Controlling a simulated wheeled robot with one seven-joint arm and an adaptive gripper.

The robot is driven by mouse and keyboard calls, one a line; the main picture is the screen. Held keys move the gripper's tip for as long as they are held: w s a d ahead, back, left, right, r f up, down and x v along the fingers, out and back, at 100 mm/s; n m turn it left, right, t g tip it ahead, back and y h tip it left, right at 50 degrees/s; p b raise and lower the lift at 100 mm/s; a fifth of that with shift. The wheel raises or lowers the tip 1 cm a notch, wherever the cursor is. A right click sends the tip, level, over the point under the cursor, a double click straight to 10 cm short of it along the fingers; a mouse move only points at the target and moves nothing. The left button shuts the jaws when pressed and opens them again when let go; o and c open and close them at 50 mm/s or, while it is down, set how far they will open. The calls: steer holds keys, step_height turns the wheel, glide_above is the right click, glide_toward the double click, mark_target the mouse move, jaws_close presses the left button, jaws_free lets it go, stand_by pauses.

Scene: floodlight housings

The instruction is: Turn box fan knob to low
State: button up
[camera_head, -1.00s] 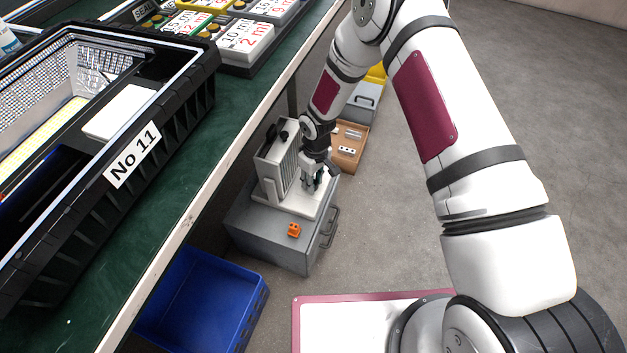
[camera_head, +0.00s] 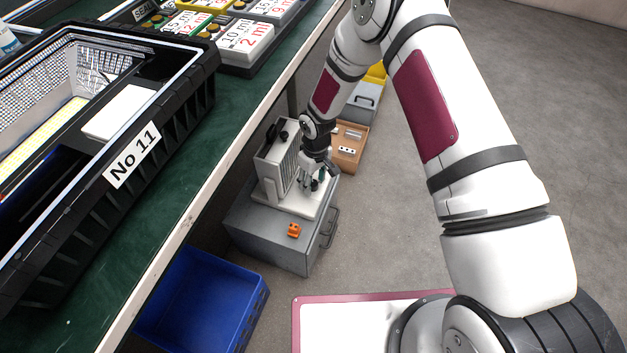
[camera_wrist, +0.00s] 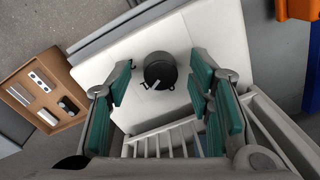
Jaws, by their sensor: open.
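The box fan (camera_head: 279,160) is a light grey upright unit with a slatted grille, on a white base plate (camera_head: 298,205). The knob (camera_wrist: 159,70) is a dark round cap with a pale pointer line, seen from above on the white plate in the wrist view. The pointer runs from the knob's middle toward its lower left edge. My gripper (camera_wrist: 163,76) is open, with teal pads to the left and right of the knob and visible gaps on both sides. In the head view my gripper (camera_head: 313,183) is low over the plate in front of the grille and hides the knob.
The fan stands on a grey drawer cabinet (camera_head: 270,237) beside the green workbench. A blue bin (camera_head: 205,300) is in front and a wooden tray (camera_head: 349,165) behind. Open floor (camera_head: 410,240) lies to the right.

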mark_target(315, 182)
step_height(315, 182, up, 12)
steer(key=shift+w+d+f, duration=0.15)
steer(key=shift+w+d, duration=0.05)
steer(key=shift+d, duration=0.05)
stand_by(0.5)
steer(key=shift+s, duration=0.1)
